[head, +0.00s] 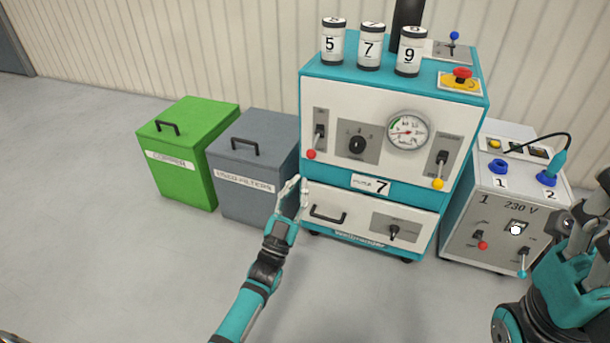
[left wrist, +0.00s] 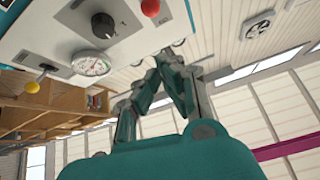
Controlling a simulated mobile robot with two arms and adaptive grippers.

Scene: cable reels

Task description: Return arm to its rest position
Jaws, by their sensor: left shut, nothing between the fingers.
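My left arm reaches up from the bottom of the head view. Its gripper (head: 293,186) is shut and empty, in front of the grey bin and the left edge of the machine's drawer section. I cannot tell whether it touches either. In the left wrist view the same gripper (left wrist: 165,62) points toward the machine's white front panel, with its fingers together and nothing between them. My right arm shows at the right edge of the head view, in front of the 230 V box. I cannot make out its fingertips.
The teal and white machine (head: 378,95) carries three numbered canisters (head: 370,46) on top. Left of it stand a grey bin (head: 252,168) and a green bin (head: 185,150). The 230 V box (head: 505,195) stands at right. The floor (head: 90,260) at left is clear.

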